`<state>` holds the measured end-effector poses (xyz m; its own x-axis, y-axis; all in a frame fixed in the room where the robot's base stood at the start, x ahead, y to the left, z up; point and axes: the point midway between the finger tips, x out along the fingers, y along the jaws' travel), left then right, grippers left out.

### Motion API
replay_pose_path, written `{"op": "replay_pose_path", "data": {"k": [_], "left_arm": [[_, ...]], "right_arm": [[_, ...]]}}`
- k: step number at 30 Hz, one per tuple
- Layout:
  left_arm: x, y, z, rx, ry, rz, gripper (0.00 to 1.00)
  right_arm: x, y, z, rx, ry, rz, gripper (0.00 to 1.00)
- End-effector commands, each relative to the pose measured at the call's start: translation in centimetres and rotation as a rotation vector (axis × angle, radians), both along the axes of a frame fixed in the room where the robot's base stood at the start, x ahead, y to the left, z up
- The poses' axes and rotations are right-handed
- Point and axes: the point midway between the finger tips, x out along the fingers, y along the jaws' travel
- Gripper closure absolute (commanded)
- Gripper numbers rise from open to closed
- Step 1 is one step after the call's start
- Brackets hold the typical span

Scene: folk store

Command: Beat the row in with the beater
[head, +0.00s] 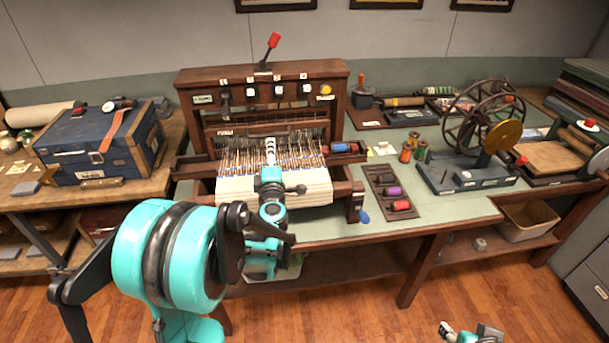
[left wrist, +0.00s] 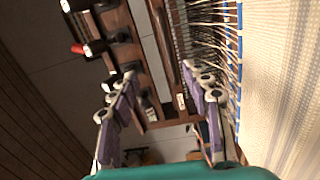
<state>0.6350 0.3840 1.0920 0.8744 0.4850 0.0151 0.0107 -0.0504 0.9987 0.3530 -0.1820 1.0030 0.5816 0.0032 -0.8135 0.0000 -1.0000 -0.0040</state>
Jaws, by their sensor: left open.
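The wooden table loom (head: 333,95) stands on the bench, with cream cloth (head: 285,190) at its front and pale warp threads behind it. The beater, a labelled wooden bar (head: 290,126), crosses the loom behind the threads; it also shows in the left wrist view (left wrist: 164,45) with comb-like teeth along it. My left gripper (head: 270,147) is over the middle of the warp. In the left wrist view its two purple-backed fingers (left wrist: 160,72) are apart, with the bar seen between them; contact cannot be told. My right gripper (head: 446,329) is low at the bottom edge, away from the loom, its jaws unclear.
A blue case (head: 98,140) stands on the left bench. A tray of thread spools (head: 377,177) lies right of the loom, then a winding wheel (head: 480,115). Levers and knobs (head: 265,92) line the loom's upper beam. Green bench top in front of the winder is clear.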

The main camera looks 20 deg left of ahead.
Motion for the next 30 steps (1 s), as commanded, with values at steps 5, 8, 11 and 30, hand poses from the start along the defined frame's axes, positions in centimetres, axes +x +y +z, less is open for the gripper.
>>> {"op": "replay_pose_path", "data": {"k": [5,8,11,30], "left_arm": [[0.1,1.6,-1.3,-0.049,-0.013,0.048,0.52],[0.6,1.9,-1.2,-0.049,-0.013,0.047,0.52],[1.6,2.4,-1.2,-0.047,-0.013,0.046,0.52],[7.7,6.1,-1.2,-0.046,-0.012,0.044,0.52]], "right_arm": [[0.0,0.0,-0.1,0.0,0.0,0.0,0.54],[0.0,0.0,0.0,0.0,0.0,0.0,0.54],[0.0,0.0,0.0,0.0,0.0,0.0,0.54],[0.0,0.0,-0.1,0.0,0.0,0.0,0.54]]}}
